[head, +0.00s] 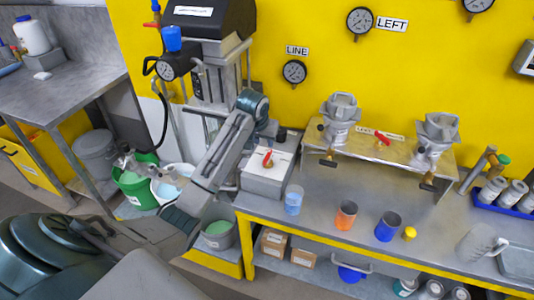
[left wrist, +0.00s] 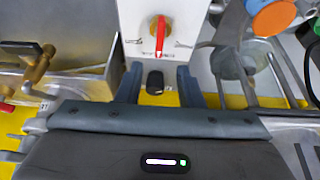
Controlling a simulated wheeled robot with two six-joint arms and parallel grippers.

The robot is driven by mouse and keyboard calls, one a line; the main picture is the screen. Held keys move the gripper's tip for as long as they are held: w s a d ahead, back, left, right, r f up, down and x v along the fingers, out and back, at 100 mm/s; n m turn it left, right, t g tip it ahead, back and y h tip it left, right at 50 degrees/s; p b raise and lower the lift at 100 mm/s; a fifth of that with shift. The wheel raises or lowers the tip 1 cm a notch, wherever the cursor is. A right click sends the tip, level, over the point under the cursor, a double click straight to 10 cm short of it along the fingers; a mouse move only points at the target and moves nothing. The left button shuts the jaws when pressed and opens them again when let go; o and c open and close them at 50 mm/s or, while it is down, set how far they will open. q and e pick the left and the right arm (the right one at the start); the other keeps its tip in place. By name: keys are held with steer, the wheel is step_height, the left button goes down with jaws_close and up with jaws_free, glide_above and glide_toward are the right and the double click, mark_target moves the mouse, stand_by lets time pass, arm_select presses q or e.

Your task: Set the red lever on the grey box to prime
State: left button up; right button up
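The grey box (head: 262,182) stands at the left end of the bench, with a pale top plate. The red lever (head: 267,158) sits on that plate on a brass hub. In the left wrist view the red lever (left wrist: 160,40) points down the picture, toward my gripper, with dark marks on both sides too small to read. My left gripper (left wrist: 158,75) is open and empty, its fingers short of the lever with a visible gap. A small black knob-like part shows between the fingers. My right gripper is out of view.
A metal shelf with two clamp-like valves (head: 340,115) and brass handles stands right of the box. A pump machine (head: 212,60) with hoses stands to the left. A clear blue cup (head: 293,200), an orange cup (head: 346,215) and a blue cup (head: 388,226) stand on the bench.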

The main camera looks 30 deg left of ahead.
mark_target(268, 155)
arm_select(q)
steer(key=p+x, duration=0.2)
steer(key=x, duration=0.6)
steer(key=shift+w+f, duration=0.15)
steer(key=shift+f, duration=0.2)
steer(key=shift+w+f, duration=0.2)
steer(key=shift+f, duration=0.45)
steer(key=shift+p, duration=0.3)
jaws_close()
